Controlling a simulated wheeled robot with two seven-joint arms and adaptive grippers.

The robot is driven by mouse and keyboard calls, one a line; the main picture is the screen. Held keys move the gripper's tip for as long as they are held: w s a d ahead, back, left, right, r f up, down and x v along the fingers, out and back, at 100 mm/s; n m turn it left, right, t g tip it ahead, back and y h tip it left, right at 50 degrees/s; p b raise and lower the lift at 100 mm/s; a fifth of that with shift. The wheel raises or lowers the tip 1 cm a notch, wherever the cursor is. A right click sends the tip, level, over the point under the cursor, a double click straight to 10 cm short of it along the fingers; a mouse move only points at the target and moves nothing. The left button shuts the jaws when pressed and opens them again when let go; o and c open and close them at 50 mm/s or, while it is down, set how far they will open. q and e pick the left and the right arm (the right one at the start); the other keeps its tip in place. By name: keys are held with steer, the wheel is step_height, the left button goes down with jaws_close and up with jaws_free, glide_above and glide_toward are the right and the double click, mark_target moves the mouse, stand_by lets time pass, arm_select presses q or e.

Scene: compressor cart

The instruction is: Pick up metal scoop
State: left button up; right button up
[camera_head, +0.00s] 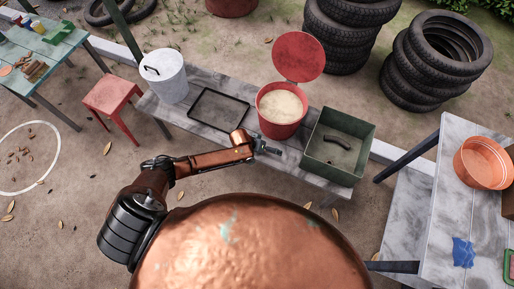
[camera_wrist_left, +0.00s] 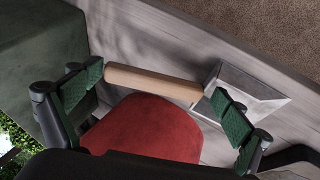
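The metal scoop (camera_wrist_left: 245,92) has a silver pan and a light wooden handle (camera_wrist_left: 155,82). In the left wrist view it appears over the grey wooden bench, with the handle lying across the gap between my fingers. My left gripper (camera_wrist_left: 160,105) is open; its green-padded fingers stand apart near the two ends of the handle, and I see no clear grip on it. I cannot make out the scoop there. My right gripper is not in view.
The red bucket (camera_head: 282,126) of pale grain has its lid (camera_head: 299,56) upright behind. The green bin (camera_head: 320,170) holds a dark curved object (camera_head: 337,142). A black tray frame (camera_head: 218,122) and white lidded bucket (camera_head: 166,80) are left. Tyres stand behind.

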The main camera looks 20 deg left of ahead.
arm_select(q)
steer(key=c, duration=0.8)
